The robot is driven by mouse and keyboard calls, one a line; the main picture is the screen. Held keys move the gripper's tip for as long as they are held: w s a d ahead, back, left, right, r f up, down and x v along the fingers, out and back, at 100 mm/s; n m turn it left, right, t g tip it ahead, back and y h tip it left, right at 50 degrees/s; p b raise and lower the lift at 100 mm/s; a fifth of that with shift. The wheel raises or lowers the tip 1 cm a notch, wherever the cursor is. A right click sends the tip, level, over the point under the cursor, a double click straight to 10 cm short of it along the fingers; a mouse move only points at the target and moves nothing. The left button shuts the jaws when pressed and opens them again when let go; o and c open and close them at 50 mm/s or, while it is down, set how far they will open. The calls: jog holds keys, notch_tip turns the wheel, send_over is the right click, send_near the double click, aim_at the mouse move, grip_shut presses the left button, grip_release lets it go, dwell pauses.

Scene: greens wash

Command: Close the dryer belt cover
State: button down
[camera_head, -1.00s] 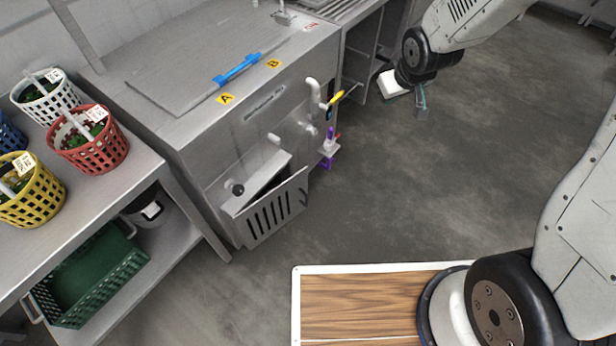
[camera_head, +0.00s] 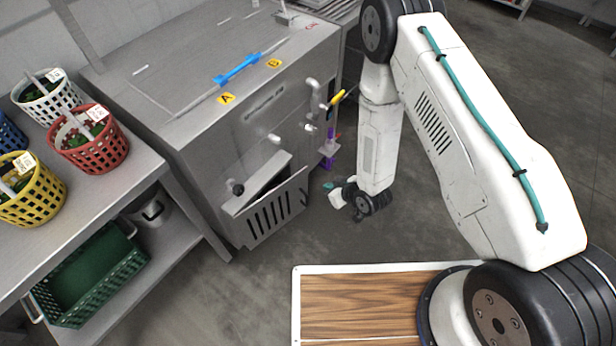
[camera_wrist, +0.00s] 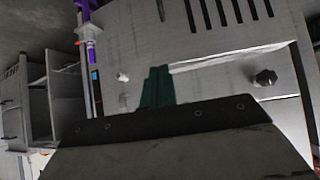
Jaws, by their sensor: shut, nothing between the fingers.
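The dryer belt cover looks to be the slotted grey panel (camera_head: 272,212) low on the front of the steel machine. It leans outward at the top, with a dark gap behind it. Its slots also show in the wrist view (camera_wrist: 235,14), at the top right. My gripper (camera_head: 328,186) is low, just right of the cover, and looks apart from it. In the wrist view the teal fingers (camera_wrist: 158,86) are together and empty, in front of a pale metal surface. Whether they touch it cannot be told.
A black knob (camera_head: 237,188) sits left of the gap. A purple fitting (camera_head: 328,160) and a yellow handle (camera_head: 337,97) are on the machine's right side. A steel shelf table (camera_head: 150,172) with baskets stands left. Floor in front of the cover is clear.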

jog(key=x, duration=0.4)
jog(key=r+x, duration=0.1)
jog(key=x, duration=0.3)
jog(key=w+a+x, duration=0.1)
jog(key=x, duration=0.3)
jog(key=shift+r, duration=0.25)
jog(key=shift+w+a, duration=0.2)
jog(key=shift+w, duration=0.15)
